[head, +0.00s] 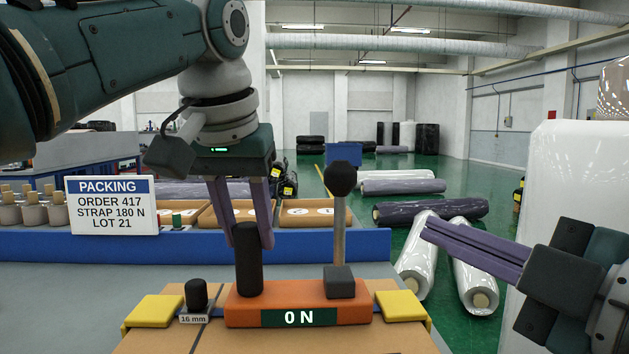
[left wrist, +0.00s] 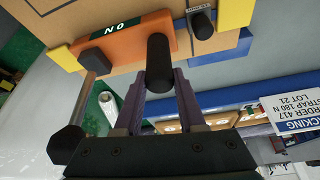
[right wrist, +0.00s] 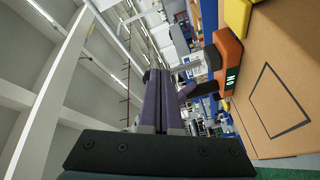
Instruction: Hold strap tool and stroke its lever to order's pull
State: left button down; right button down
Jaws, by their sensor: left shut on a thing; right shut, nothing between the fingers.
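The orange strap tool (head: 245,308) sits on a cardboard box in the head view, its display reading 0 N. A black upright handle (head: 248,262) stands at its left end. My left gripper (head: 249,236) is shut on this handle from above; the left wrist view shows the handle (left wrist: 159,62) between the fingers. The lever (head: 339,232), a grey rod with a black knob, stands upright at the tool's right end. My right gripper (head: 428,231) is shut and empty, right of the lever and apart from it. The order card (head: 112,205) reads ORDER 417, STRAP 180 N, LOT 21.
Yellow corner pieces (head: 402,306) sit on the cardboard box (head: 370,340) either side of the tool. A small black knob (head: 196,294) labelled 16 mm stands left of it. A blue ledge (head: 330,246) with trays lies behind. A white wrapped block (head: 580,180) stands at the right.

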aim_at(340, 217)
jog(key=shift+s+a+r+n+g+y, duration=0.2)
jog(key=shift+a+r+n+g+y, duration=0.3)
jog(key=shift+n+y, duration=0.75)
jog(key=shift+s+a+r+n+g+y, duration=0.2)
jog(key=shift+a+r+n+g+y, duration=0.35)
jog(key=shift+n+y, duration=0.7)
jog(key=shift+s+a+r+n+g+y, duration=0.2)
jog(key=shift+a+r+n+g+y, duration=0.4)
jog(key=shift+n, duration=1.1)
jog(key=shift+d+f, duration=0.15)
jog(key=shift+f, duration=0.05)
jog(key=x, duration=1)
